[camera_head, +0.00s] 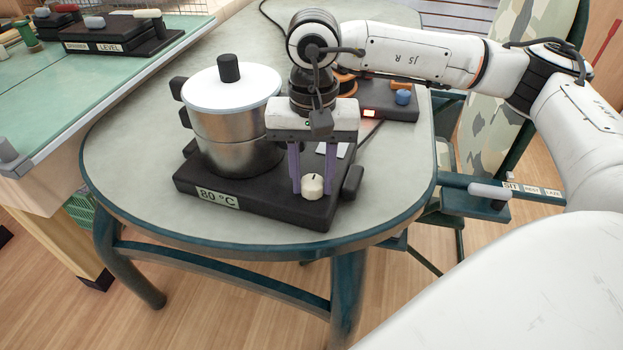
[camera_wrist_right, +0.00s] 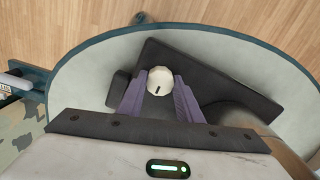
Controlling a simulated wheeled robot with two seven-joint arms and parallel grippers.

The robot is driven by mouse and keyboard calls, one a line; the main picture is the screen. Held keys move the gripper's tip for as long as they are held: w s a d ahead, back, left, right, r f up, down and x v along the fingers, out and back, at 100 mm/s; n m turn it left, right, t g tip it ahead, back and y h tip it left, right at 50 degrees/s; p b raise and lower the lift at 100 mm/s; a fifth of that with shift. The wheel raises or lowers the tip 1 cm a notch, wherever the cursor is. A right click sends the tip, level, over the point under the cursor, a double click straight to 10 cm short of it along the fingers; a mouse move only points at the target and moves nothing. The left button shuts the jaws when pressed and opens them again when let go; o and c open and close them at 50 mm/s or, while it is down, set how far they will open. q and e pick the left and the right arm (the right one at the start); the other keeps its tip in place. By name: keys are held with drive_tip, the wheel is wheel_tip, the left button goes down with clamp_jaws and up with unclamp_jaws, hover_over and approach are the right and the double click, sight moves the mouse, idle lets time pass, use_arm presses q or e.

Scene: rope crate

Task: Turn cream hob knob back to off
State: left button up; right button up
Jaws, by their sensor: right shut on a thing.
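The cream knob (camera_head: 313,187) sits on the front right of the black hob (camera_head: 255,203), with a dark pointer line on its top. In the right wrist view the knob (camera_wrist_right: 160,81) lies between my two purple fingertips, its line running towards the bottom of the picture. My right gripper (camera_head: 312,184) points down from above and is shut on the knob. A steel pot (camera_head: 236,135) with a white lid (camera_head: 232,90) and black top handle stands on the hob, left of my gripper. My left gripper is not in view.
The hob's front label (camera_head: 217,199) reads 80 °C. A dark box (camera_head: 385,98) with a blue knob and a lit orange square lies behind my gripper. The pale table (camera_head: 125,150) is clear left of the hob. A green bench (camera_head: 60,95) stands at the left.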

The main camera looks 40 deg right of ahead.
drive_tip(key=shift+f, duration=0.15)
drive_tip(key=n+b, duration=0.2)
drive_tip(key=n, duration=0.2)
drive_tip(key=shift+f+n, duration=0.15)
drive_tip(key=shift+n, duration=0.75)
drive_tip(key=shift+n+b, duration=0.35)
drive_tip(key=shift+n, duration=0.55)
